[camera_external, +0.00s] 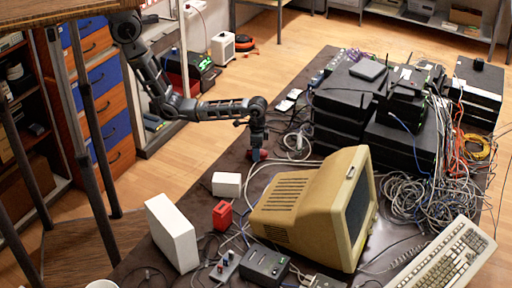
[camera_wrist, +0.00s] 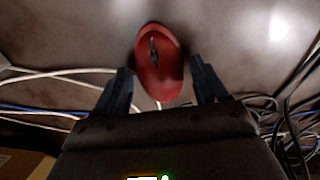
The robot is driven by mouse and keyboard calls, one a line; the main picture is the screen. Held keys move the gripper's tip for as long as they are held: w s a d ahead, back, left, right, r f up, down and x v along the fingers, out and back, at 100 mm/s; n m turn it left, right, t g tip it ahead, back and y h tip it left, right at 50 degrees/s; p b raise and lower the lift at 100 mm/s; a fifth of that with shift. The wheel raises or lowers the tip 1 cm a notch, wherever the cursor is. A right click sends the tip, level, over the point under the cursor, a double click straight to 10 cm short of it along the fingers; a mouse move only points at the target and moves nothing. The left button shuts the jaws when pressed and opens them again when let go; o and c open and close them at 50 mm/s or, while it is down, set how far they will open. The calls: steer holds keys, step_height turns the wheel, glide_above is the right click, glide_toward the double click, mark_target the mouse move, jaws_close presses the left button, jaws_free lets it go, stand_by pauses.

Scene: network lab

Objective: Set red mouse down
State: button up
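The red mouse (camera_external: 257,155) is at the table's left side, directly below my gripper (camera_external: 256,134) in the external view. In the wrist view the red mouse (camera_wrist: 159,70) lies between and ahead of the two dark fingers of my gripper (camera_wrist: 161,68). Narrow gaps show between the mouse's sides and the fingertips, so the gripper looks open around it. The mouse appears to rest on the dark table (camera_external: 205,207), but its underside is hidden and contact is hard to tell.
A white box (camera_external: 227,184), a red block (camera_external: 222,215) and a beige monitor (camera_external: 310,210) stand nearer the camera. Loose white cables (camera_external: 297,143) lie right of the mouse. Black network boxes (camera_external: 345,100) are stacked beyond. Cables also flank the fingers in the wrist view.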

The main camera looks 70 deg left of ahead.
steer(key=shift+o, duration=0.4)
steer(key=shift+r, duration=0.15)
steer(key=shift+r, duration=0.25)
step_height(320, 180, up, 11)
steer(key=p, duration=0.3)
steer(key=shift+r+p, duration=0.2)
steer(key=shift+p, duration=0.15)
